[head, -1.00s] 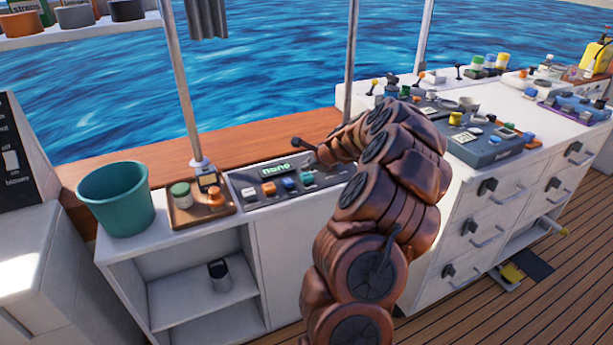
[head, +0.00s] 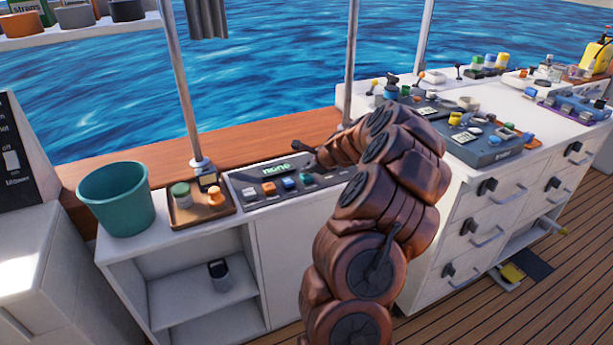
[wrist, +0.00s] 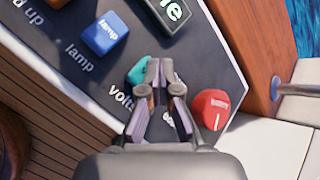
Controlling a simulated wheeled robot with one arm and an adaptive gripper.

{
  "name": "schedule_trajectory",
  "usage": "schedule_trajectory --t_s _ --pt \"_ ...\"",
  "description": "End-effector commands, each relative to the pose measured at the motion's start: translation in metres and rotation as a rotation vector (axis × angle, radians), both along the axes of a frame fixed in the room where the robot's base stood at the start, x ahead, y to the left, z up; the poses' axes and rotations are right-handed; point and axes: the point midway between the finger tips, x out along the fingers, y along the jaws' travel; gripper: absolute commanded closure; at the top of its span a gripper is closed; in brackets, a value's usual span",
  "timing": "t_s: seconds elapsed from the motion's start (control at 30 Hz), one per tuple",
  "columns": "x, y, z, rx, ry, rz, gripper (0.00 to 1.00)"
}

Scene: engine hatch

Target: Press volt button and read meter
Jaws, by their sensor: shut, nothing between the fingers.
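The grey control panel (head: 240,184) stands on the counter, with a row of coloured buttons and a green-lit display (head: 277,169) that seems to read "none". In the wrist view the teal button (wrist: 138,71) lies by the label "volts" (wrist: 121,99), partly covered by my fingers. My gripper (wrist: 166,66) is shut and empty, its tips over the teal button's right side; I cannot tell whether they touch it. The display (wrist: 172,10) shows only in part there. In the head view my copper arm hides the panel's right end.
A blue lamp button (wrist: 105,34) and a red knob (wrist: 211,109) flank my fingers. Left of the panel are a wooden tray (head: 184,222) with jars and a teal bucket (head: 117,200). A metal post (head: 350,70) rises behind my arm.

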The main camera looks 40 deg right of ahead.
Motion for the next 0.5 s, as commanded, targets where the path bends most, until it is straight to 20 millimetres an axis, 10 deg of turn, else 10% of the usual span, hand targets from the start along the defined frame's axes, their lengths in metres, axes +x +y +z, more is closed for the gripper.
schedule_trajectory --t_s 0.5 --pt "0.0001 0.0001 -0.0053 0.001 0.000 -0.001 1.00"
